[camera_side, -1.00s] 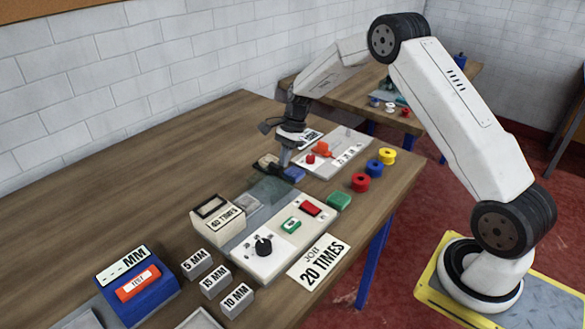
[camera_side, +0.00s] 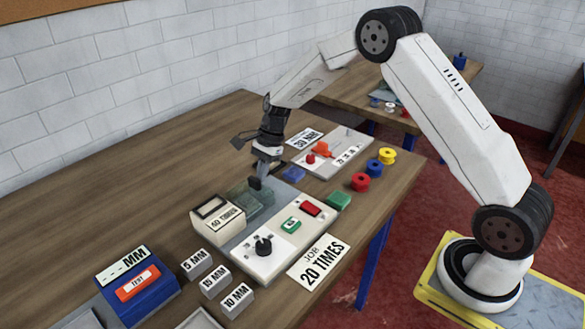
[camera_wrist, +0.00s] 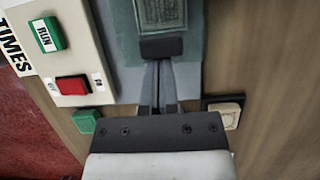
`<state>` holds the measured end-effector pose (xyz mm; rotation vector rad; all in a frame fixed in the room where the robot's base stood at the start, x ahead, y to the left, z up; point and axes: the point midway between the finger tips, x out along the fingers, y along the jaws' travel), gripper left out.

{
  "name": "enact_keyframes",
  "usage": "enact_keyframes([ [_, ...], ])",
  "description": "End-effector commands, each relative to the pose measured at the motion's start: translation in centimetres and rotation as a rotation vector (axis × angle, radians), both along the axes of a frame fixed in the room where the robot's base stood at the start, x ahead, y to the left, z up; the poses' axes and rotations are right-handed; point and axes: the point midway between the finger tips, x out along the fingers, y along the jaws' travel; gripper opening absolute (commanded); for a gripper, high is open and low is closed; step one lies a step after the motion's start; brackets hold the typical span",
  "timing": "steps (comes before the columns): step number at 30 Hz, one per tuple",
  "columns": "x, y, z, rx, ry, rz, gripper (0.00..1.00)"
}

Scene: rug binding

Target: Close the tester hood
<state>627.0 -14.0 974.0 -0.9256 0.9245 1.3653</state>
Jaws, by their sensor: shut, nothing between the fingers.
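A green block (camera_side: 338,202) and a blue block (camera_side: 293,174) lie near the tester. Red, blue and yellow spools (camera_side: 374,168) stand along the right edge. A second panel (camera_side: 335,155) is behind; several labelled grey blocks (camera_side: 215,281) and a blue tester (camera_side: 138,287) are in front.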

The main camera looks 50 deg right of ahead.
Motion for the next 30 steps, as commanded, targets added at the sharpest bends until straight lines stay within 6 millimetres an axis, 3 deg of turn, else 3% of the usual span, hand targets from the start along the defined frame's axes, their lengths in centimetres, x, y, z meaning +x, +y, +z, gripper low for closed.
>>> enact_keyframes([
  [5, -0.1, 1.8, 0.0, 0.001, 0.001, 0.0, 0.0],
  [18, -0.1, 2.0, 0.0, 0.005, 0.002, 0.002, 0.0],
  [23, -0.1, 1.3, 0.0, 0.005, 0.002, 0.001, 0.0],
  [30, 0.0, -1.7, 0.0, 0.0, 0.0, -0.004, 0.0],
])
